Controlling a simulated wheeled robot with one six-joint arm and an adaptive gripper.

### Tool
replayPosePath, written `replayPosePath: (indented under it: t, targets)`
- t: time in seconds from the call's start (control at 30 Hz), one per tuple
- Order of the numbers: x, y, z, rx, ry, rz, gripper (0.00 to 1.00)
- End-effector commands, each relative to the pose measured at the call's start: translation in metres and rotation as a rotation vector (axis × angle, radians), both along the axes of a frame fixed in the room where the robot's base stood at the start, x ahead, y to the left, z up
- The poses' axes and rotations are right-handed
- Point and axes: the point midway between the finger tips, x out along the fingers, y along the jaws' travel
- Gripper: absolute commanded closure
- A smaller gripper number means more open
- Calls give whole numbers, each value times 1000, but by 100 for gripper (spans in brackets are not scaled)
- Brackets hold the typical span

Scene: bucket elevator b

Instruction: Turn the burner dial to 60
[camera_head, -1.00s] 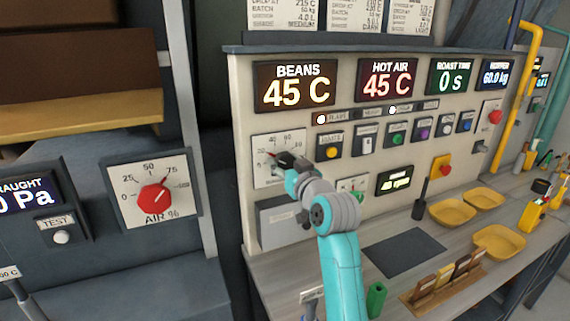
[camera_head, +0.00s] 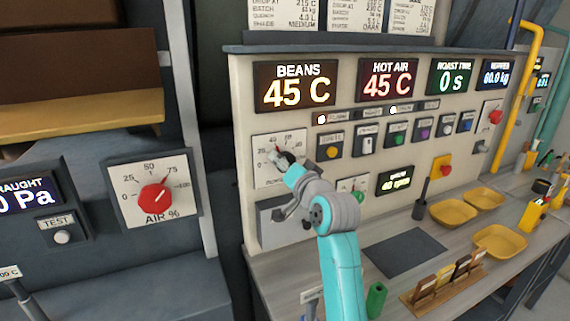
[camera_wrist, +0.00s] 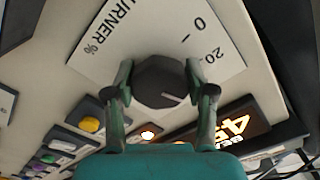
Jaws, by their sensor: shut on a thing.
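The burner dial is a dark round knob (camera_wrist: 160,82) with a thin pale line, in front of a white scale plate (camera_wrist: 135,35) marked BURNER %. In the wrist view the 0 and 20 marks show. My gripper (camera_wrist: 158,76) has one finger on each side of the knob and is shut on it. In the head view the plate (camera_head: 262,172) is on the left of the cream panel, and my gripper (camera_head: 282,160) covers most of the knob. A small red pointer shows above it, pointing up near the 40 side; its exact reading is unclear.
Displays for BEANS (camera_head: 295,85) and HOT AIR (camera_head: 387,79) both read 45 C. A row of buttons, including a yellow one (camera_head: 332,152), is right of the dial. A grey box (camera_head: 275,225) is below it. The red AIR % dial (camera_head: 154,197) is on a separate panel at left.

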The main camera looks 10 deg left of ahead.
Motion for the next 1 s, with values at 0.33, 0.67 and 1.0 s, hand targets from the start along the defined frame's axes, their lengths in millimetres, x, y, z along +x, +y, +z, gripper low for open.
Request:
replayPosePath:
  t: [0.33,0.67,1.0]
  targets:
    - [0,1,1,265,179,0,80]
    - [0,1,1,457,309,0,80]
    - [0,1,2,548,370,0,80]
